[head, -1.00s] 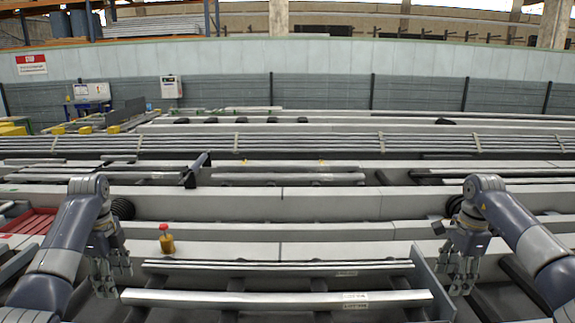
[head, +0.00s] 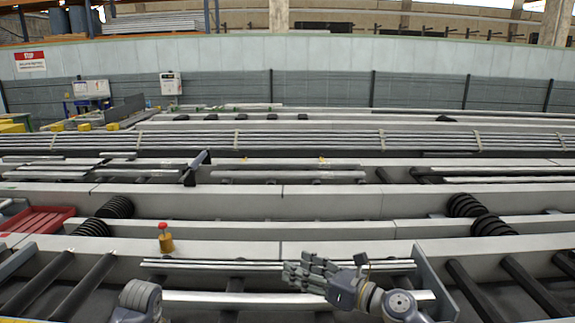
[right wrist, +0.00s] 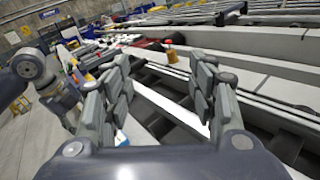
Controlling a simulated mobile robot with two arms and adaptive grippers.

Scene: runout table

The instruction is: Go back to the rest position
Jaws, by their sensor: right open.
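My right gripper (head: 300,272) is open and empty in the head view. It points left above the pale metal bars near the front of the runout table (head: 350,250). In the right wrist view its two finger pairs (right wrist: 165,95) stand wide apart with nothing between them. Part of my left arm (head: 140,298) shows at the lower left of the head view, without its gripper. My left arm also shows at the left edge of the right wrist view, where its gripper (right wrist: 65,103) is small and its opening is unclear.
A red tray (head: 38,219) lies at the far left. Black rollers (head: 500,285) cross the gaps at the right. A grey upright plate (head: 432,283) stands at the bars' right end.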

